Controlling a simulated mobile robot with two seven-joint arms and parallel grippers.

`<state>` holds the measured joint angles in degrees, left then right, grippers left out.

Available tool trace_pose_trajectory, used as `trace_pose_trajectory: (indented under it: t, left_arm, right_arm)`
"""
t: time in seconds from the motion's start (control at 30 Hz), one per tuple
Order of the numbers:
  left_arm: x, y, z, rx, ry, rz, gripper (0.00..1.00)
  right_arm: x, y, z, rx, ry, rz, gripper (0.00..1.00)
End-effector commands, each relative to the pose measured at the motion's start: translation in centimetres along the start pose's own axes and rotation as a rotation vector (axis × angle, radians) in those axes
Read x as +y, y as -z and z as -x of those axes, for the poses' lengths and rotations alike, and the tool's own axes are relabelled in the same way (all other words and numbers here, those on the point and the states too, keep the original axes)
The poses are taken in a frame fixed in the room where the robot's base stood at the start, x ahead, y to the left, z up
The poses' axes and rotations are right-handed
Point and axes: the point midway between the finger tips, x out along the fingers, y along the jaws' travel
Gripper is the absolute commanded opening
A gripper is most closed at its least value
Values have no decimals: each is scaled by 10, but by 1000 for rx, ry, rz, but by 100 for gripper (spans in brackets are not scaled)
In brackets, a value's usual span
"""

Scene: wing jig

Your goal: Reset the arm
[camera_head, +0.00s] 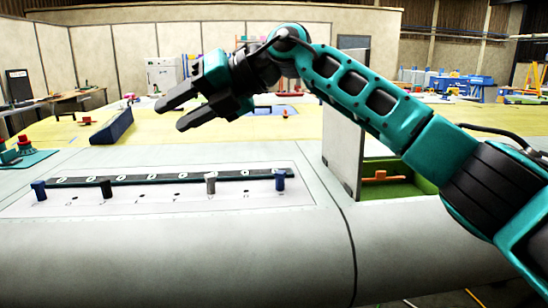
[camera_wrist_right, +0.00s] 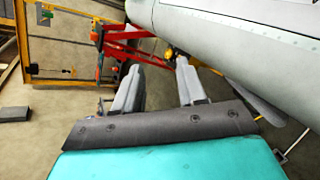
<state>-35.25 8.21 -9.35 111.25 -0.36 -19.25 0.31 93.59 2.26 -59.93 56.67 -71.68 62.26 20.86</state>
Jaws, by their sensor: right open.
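My right arm (camera_head: 365,90) comes in from the right of the head view, raised over the wing surface. My right gripper (camera_head: 180,108) points left and is open and empty, well above the wing. In the right wrist view its two fingers (camera_wrist_right: 158,88) stand apart with nothing between them. My left gripper does not show in either view.
A white strip (camera_head: 150,203) on the grey wing (camera_head: 170,255) holds several upright pins, among them a blue pin (camera_head: 280,180) and a grey pin (camera_head: 210,184). A green compartment (camera_head: 400,188) with an orange part (camera_head: 387,177) lies below my arm. A red frame (camera_wrist_right: 120,40) shows in the wrist view.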

Motion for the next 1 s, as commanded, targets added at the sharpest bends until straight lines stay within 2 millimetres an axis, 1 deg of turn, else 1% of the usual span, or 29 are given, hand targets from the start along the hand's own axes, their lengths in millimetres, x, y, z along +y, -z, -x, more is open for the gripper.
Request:
trace_pose_trajectory:
  t: [0.03, 0.1, 0.2, 0.27, 0.33, 0.37, 0.47, 0.57, 0.6, 0.63, 0.67, 0.7, 0.77, 0.8, 0.87, 0.9, 0.97, 1.0]
  left_arm:
    - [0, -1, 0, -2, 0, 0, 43]
    - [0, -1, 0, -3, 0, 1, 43]
    - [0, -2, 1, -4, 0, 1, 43]
    - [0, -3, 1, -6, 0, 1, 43]
    - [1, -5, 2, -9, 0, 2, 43]
    - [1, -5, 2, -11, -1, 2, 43]
    - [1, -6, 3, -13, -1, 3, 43]
    - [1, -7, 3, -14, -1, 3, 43]
    - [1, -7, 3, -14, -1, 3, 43]
    - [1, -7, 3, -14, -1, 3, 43]
    - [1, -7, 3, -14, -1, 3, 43]
    - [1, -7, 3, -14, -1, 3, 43]
    - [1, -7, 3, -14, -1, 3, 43]
    - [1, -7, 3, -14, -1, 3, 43]
    - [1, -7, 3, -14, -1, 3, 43]
    - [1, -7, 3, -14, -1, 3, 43]
    - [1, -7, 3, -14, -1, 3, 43]
    - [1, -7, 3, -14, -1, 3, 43]
  right_arm:
    - [2, 9, -14, -29, -115, -44, 40]
    - [10, 14, -23, -91, -269, -109, 40]
    - [15, 17, -24, -200, -468, -229, 40]
    - [13, 18, -20, -275, -574, -313, 40]
    - [5, 17, -10, -369, -685, -425, 40]
    - [0, 17, -6, -413, -727, -477, 40]
    - [-26, 18, 14, -561, -846, -659, 40]
    - [-64, 25, 34, -718, -927, -859, 40]
    - [-82, 31, 42, -782, -949, -943, 40]
    - [-96, 36, 48, -830, -962, -1006, 40]
    - [-111, 42, 54, -878, -970, -1070, 40]
    - [-132, 51, 61, -941, -976, -1158, 40]
    - [-163, 70, 70, -1036, -972, -1292, 40]
    - [-184, 84, 76, -1098, -961, -1382, 40]
    - [-215, 110, 84, -1186, -934, -1518, 40]
    - [-235, 130, 88, -1244, -906, -1608, 40]
    - [-262, 163, 94, -1326, -853, -1744, 40]
    - [-278, 187, 97, -1378, -809, -1834, 40]
